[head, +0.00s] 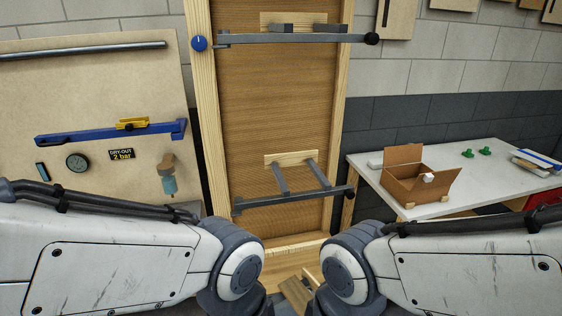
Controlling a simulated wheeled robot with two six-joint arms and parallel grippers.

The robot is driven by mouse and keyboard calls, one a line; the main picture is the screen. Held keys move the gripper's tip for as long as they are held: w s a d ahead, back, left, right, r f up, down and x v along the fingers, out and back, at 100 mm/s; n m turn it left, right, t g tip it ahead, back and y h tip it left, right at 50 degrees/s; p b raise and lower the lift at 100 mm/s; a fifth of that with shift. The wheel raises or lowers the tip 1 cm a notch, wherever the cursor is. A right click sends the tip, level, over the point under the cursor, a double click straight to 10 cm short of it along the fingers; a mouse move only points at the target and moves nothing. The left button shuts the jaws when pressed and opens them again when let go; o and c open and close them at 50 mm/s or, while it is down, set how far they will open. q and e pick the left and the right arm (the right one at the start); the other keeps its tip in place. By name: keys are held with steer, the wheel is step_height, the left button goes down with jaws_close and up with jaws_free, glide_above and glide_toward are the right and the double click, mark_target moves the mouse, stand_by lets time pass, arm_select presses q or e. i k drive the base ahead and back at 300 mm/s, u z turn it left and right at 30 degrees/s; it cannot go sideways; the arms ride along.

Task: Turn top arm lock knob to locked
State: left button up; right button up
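A round blue knob (199,43) with a white mark is on the left post of the wooden frame, beside the left end of the top arm. The white mark points roughly upward; I cannot read a locked or unlocked label. The top arm (290,39) is a grey bar across the frame, with a black ball (372,39) at its right end. My two arms come in low from both sides, well below the knob. Neither gripper shows.
A lower grey arm (290,199) crosses the wooden frame (204,90). At right, a white table (440,207) holds an open cardboard box (411,186).

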mark_target(199, 43)
steer(key=z, duration=2.35)
steer(key=k, duration=1.05)
steer(key=u, duration=1.7)
steer(key=i, duration=0.5)
steer(key=u, duration=0.05)
